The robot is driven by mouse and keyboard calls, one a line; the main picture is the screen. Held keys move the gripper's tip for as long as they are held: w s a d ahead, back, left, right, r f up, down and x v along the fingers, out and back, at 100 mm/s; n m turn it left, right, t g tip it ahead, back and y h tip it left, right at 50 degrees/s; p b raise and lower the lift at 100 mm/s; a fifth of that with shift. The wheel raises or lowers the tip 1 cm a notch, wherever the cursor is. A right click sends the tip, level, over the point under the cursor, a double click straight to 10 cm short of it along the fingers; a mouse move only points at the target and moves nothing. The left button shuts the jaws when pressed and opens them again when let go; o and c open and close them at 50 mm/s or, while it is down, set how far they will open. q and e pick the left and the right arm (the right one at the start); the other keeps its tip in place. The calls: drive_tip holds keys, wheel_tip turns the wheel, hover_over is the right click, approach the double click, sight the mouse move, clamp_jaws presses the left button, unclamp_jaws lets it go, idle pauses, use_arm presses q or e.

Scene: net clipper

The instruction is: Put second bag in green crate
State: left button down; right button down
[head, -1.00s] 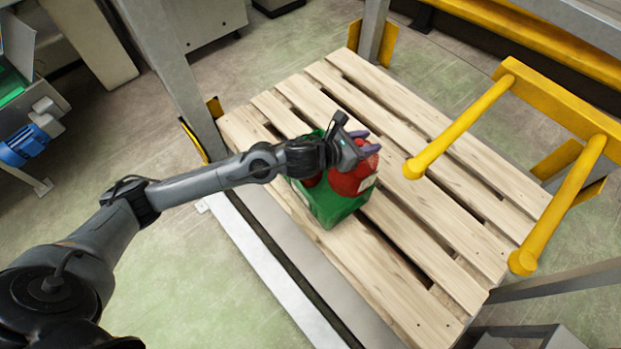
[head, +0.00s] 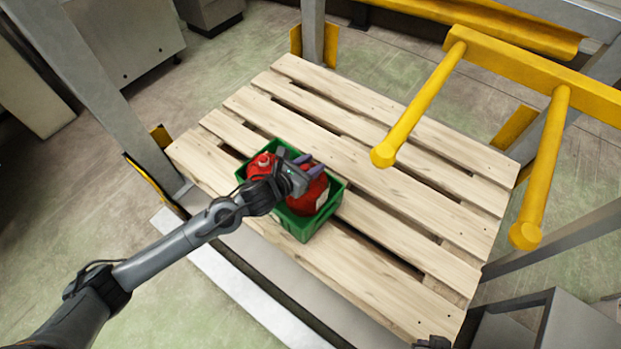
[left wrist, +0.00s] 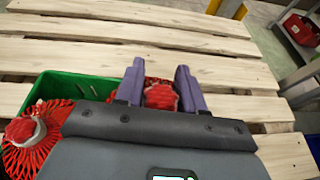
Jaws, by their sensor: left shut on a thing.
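The green crate (head: 305,229) sits on the wooden pallet. One red net bag (head: 262,165) lies in its left end; it also shows at the lower left of the left wrist view (left wrist: 28,145). The second red bag (head: 308,196), with a white label, is at the crate's right end. My left gripper (head: 308,168) is shut on the top of this second bag, which shows between the purple fingers (left wrist: 160,88) in the left wrist view. The bag is in or just above the crate; its underside is hidden. My right gripper is not clearly shown; a dark piece is at the bottom edge.
The slatted wooden pallet (head: 400,165) is bare around the crate. Two yellow bars (head: 420,105) reach over its right side. Grey posts stand at the pallet's corners. A red container (left wrist: 300,28) shows at the upper right of the left wrist view.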

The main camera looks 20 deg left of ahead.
sight(310, 204)
use_arm(q)
wheel_tip(310, 204, down, 5)
drive_tip(key=b, duration=0.2)
drive_tip(key=shift+f+b, duration=0.1)
drive_tip(key=shift+b, duration=0.2)
drive_tip(key=shift+f, duration=0.2)
drive_tip(key=c, duration=0.7)
unclamp_jaws()
drive_tip(key=shift+f, duration=0.1)
